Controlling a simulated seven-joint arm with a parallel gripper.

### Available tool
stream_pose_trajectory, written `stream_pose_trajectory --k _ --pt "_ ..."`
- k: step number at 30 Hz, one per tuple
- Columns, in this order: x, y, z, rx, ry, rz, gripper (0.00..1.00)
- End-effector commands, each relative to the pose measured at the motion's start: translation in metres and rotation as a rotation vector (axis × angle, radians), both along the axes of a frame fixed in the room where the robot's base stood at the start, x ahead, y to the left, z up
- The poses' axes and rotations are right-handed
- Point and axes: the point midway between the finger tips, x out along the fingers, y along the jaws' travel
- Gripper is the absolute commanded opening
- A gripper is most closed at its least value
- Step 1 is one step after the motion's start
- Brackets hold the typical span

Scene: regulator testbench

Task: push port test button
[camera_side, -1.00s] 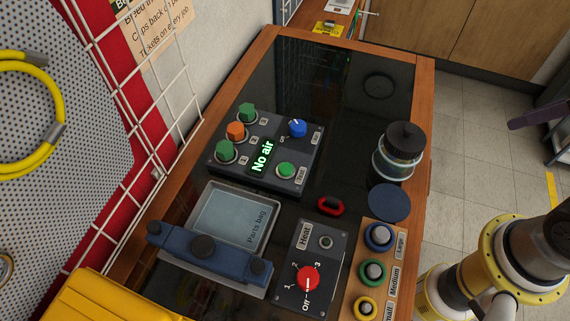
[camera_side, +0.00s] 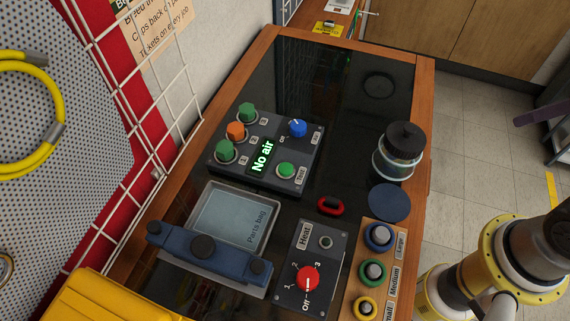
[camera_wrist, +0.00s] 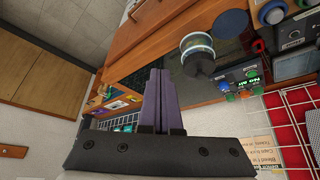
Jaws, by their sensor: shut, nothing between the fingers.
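The port test box (camera_side: 212,163) is a dark box on the bench in the side view, with a lit display (camera_side: 262,157) reading "No air". Its round green button (camera_side: 286,170) beside the label "Test" is at the near right. Two green port fittings and an orange one (camera_side: 236,131) sit along its left, and a blue knob (camera_side: 298,128) labelled "Air" at the upper right. The box also shows in the wrist view (camera_wrist: 240,76). My gripper (camera_wrist: 160,72) has purple fingers closed together and empty, away from the box. Purple fingertips show at the side view's right edge.
A clear jar with a black lid (camera_side: 400,150) stands right of the box. A red carabiner (camera_side: 331,206), a heat box (camera_side: 318,247) with a red dial, a parts tray (camera_side: 230,195) and a rack of ringed plugs (camera_side: 372,270) lie nearer. A wire grid stands at left.

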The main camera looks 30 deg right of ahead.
Motion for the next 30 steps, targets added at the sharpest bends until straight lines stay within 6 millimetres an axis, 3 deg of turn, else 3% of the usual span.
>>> stream_pose_trajectory --k 23,30 --pt "0.000 0.000 0.000 -0.005 0.000 0.010 0.00" --pt "0.016 0.009 0.011 -0.068 -0.088 0.191 0.00"
